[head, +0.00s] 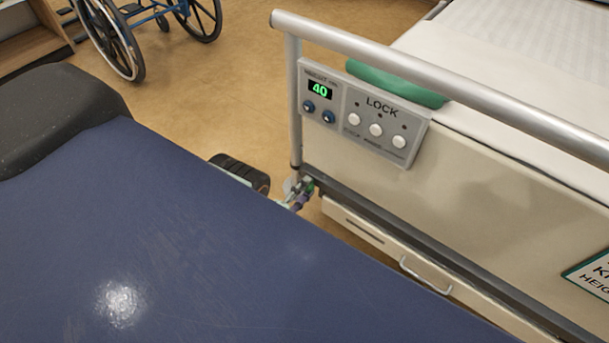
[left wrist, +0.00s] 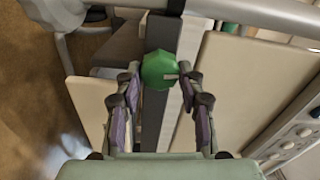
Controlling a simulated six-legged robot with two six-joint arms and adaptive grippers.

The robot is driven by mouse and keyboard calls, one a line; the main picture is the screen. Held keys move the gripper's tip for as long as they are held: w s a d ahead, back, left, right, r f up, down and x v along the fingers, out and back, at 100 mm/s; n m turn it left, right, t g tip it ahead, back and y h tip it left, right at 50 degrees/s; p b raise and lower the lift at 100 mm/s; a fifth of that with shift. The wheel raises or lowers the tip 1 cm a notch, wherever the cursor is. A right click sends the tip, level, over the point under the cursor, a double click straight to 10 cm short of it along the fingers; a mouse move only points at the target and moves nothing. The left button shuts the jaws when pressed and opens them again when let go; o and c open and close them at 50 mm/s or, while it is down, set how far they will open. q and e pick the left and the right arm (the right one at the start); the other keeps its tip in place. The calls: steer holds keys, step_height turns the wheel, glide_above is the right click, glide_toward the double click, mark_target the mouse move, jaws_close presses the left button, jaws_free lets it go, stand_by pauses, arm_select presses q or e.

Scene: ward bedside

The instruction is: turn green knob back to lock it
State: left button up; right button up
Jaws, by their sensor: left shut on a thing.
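The green knob (left wrist: 159,70) is round, with a pale mark on its face that points right in the left wrist view. It sits on the dark rail at the foot of the bed, and a small bit of green shows in the head view. My left gripper (head: 301,191) is low beside the bed's corner post. In the left wrist view its two fingers (left wrist: 160,76) stand on either side of the knob, shut on it. My own dark blue body hides part of the left arm. My right gripper is in neither view.
A bed control panel (head: 365,114) marked LOCK, with a green 40 display, hangs under the metal bed rail (head: 450,85). A drawer (head: 385,250) with a handle is below the bed board. A wheelchair (head: 110,35) stands far left. Floor between is clear.

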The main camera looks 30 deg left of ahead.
arm_select(q)
steer(key=shift+m, duration=0.6)
steer(key=shift+f+m, duration=0.1)
steer(key=shift+m, duration=0.2)
steer(key=o, duration=1.1)
steer(key=shift+o, duration=0.2)
steer(key=s, duration=1.2)
steer(key=shift+a, duration=0.45)
